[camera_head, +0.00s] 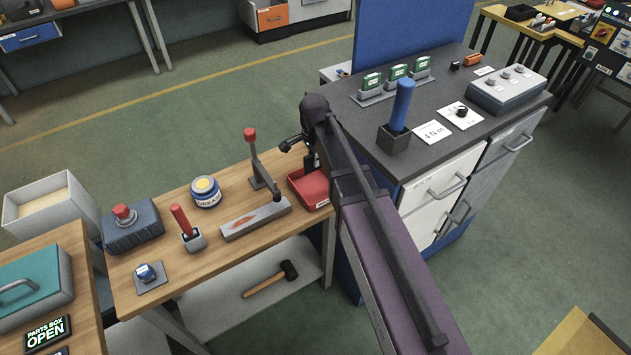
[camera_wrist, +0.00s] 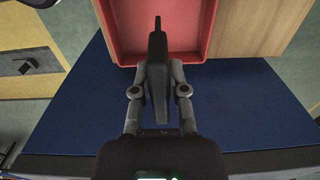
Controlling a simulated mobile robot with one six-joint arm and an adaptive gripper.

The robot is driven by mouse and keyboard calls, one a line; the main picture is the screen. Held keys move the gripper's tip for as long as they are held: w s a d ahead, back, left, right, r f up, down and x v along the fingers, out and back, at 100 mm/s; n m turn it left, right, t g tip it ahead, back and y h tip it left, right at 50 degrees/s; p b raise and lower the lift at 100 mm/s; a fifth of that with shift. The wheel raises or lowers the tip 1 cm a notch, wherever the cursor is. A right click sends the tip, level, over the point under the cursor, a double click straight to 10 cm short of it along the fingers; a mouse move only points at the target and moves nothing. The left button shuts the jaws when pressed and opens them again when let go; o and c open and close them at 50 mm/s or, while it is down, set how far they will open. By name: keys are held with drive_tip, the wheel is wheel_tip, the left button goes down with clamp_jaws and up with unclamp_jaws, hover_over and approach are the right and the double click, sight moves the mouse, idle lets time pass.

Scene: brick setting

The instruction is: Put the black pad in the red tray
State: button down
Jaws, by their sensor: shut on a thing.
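The black pad (camera_wrist: 157,85) is held on edge between the fingers of my gripper (camera_wrist: 158,72) in the wrist view, its far end pointing at the red tray. The red tray (camera_wrist: 120,45) lies at the top of that view, and the pad's far end overlaps its inside in the picture. In the head view the red tray (camera_head: 314,201) sits at the right end of the wooden bench, partly hidden by my arm. My gripper (camera_head: 308,160) shows there over the tray's back part. The height of the pad above the tray floor is unclear.
A grease tin (camera_head: 206,192) and a red-handled tool (camera_head: 187,228) are further left. The dark-topped cabinet (camera_head: 415,160) with a blue-handled tool is close on the right.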

sight(314, 169)
drive_tip(key=shift+f+b, duration=1.9)
drive_tip(key=shift+f, duration=0.4)
drive_tip(key=shift+f+b, duration=1.85)
drive_tip(key=shift+b, duration=0.05)
drive_tip(key=shift+f, duration=0.15)
drive_tip(key=c, duration=0.7)
unclamp_jaws()
drive_tip(key=shift+o, duration=0.2)
wheel_tip(314, 169, up, 12)
drive_tip(key=p, duration=1.2)
drive_tip(key=shift+r, duration=0.2)
